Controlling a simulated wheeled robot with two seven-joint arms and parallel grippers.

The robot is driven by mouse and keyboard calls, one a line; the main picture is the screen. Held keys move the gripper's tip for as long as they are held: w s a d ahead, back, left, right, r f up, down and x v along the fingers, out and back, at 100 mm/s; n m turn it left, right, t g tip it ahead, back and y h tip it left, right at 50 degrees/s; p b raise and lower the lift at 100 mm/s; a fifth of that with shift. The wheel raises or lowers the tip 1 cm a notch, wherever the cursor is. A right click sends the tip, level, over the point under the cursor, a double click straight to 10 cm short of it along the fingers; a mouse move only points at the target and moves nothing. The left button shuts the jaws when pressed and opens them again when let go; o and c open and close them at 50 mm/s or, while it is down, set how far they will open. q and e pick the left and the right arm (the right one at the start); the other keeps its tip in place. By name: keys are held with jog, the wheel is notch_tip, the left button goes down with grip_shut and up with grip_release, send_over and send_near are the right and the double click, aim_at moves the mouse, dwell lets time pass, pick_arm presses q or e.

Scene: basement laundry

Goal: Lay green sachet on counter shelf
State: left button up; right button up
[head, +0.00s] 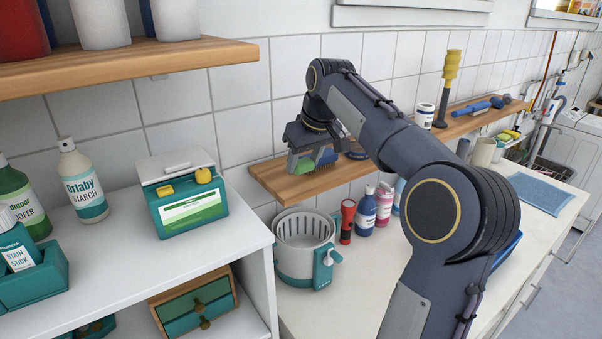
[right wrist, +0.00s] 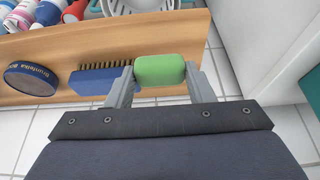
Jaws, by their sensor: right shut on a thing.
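The green sachet (right wrist: 160,69) sits between the two fingers of my right gripper (right wrist: 158,82), which is shut on it. In the head view the sachet (head: 304,165) shows as a small green patch under the right gripper (head: 309,158), above or on the left part of the wooden counter shelf (head: 285,189). I cannot tell whether it touches the shelf. A blue brush (right wrist: 95,80) with dark bristles lies on the shelf right beside the gripper's left finger in the wrist view. My left gripper is not in view.
A round dark tin (right wrist: 31,80) stands beyond the brush. Below the shelf, a white basket (head: 304,240), a red torch (head: 347,221) and bottles (head: 366,211) stand on the counter. A white shelf unit with a teal box (head: 188,205) is at left. The shelf's left end looks bare.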

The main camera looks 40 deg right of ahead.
aim_at(301, 174)
jog(key=f, duration=0.3)
jog(key=shift+w+a+f+p, duration=0.15)
jog(key=shift+w+a+p, duration=0.1)
jog(key=shift+w+p, duration=0.1)
jog(key=shift+f, duration=0.4)
jog(key=shift+f, duration=0.1)
jog(key=o, duration=0.9)
jog(key=shift+o, duration=0.2)
jog(key=v, duration=1.2)
